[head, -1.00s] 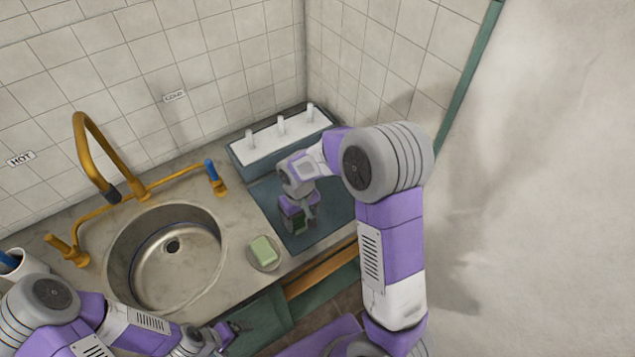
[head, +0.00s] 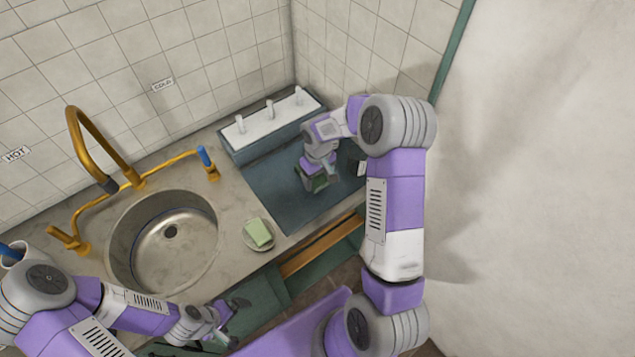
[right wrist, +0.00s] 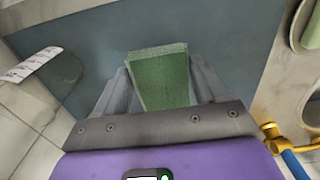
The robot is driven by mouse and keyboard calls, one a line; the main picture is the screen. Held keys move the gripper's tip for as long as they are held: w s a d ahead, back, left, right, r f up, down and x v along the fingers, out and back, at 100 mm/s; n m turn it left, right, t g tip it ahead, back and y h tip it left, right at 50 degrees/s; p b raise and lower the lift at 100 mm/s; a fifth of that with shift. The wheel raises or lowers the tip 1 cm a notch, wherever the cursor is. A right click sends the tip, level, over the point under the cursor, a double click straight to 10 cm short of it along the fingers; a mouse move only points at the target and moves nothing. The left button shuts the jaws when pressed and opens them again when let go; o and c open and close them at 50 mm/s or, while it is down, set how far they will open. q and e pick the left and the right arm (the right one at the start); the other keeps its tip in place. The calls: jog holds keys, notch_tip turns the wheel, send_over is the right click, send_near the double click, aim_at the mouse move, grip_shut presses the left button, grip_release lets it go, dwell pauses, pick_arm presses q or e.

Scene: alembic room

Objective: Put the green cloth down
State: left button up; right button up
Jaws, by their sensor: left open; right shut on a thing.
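The green cloth (right wrist: 162,75) is a small folded pad with a woven texture, gripped between the fingers of my right gripper (right wrist: 160,88). In the head view my right gripper (head: 314,186) points down over the dark blue-grey mat (head: 262,185) to the right of the sink, with a bit of the green cloth (head: 317,184) showing at its tips. I cannot tell whether the cloth touches the mat. My left gripper (head: 236,318) is open and empty in front of the counter, near the lower middle of the head view.
A green soap bar on a dish (head: 258,234) sits between the mat and the round sink (head: 165,255). A long tray with white pegs (head: 270,118) stands behind the mat. A dark object with a white label (right wrist: 55,68) stands on the mat's other side. The mat's left part is clear.

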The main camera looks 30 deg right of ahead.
aim_at(318, 180)
notch_tip(318, 180, down, 3)
jog(key=shift+s+f, duration=0.1)
jog(key=shift+f, duration=0.3)
jog(key=shift+f, duration=0.15)
jog(key=o, duration=1)
jog(key=shift+o, duration=0.2)
